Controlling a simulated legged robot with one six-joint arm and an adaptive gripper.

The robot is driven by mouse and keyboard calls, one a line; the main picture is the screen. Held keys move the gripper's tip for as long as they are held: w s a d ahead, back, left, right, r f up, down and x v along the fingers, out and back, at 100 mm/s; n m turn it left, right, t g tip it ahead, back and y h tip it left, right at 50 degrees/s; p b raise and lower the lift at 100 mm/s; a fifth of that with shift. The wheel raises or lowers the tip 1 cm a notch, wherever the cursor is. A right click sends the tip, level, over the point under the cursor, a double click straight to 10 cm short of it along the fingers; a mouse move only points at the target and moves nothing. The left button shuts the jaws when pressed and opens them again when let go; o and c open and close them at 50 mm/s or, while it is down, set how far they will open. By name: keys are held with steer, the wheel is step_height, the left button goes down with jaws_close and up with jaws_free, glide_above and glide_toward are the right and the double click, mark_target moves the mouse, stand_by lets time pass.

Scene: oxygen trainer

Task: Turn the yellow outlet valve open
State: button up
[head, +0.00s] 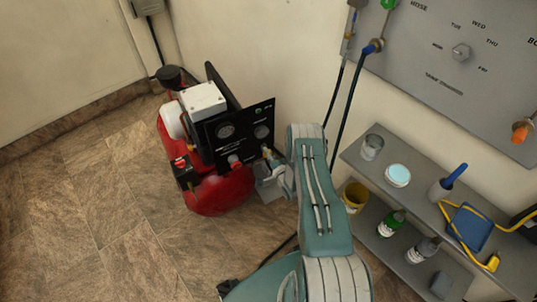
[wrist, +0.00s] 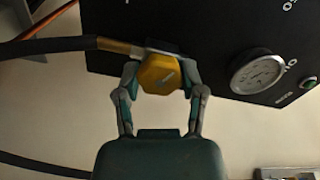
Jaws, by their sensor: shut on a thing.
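The yellow outlet valve (wrist: 160,74) sits at the edge of the compressor's black panel (wrist: 212,40) in the wrist view. A brass fitting and a black hose run from it to the left. My gripper (wrist: 161,78) has one finger on each side of the yellow knob and is shut on it. In the head view, my gripper (head: 270,170) is at the right side of the red compressor (head: 220,192), just below its black panel. The valve is mostly hidden there behind my gripper and arm.
A pressure gauge (wrist: 257,73) is to the right of the valve in the wrist view. A grey shelf (head: 395,165) with jars, bottles and a yellow cup (head: 354,197) stands right of my arm. A grey wall panel (head: 450,75) hangs above. The tiled floor at left is clear.

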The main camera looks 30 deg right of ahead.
steer(key=n, duration=1.7)
steer(key=shift+s+a+f, duration=0.15)
steer(key=shift+s+f, duration=0.1)
steer(key=shift+f, duration=0.1)
steer(key=n, duration=0.6)
steer(key=o, duration=1.1)
steer(key=shift+o, duration=0.2)
steer(key=shift+w+r, duration=0.1)
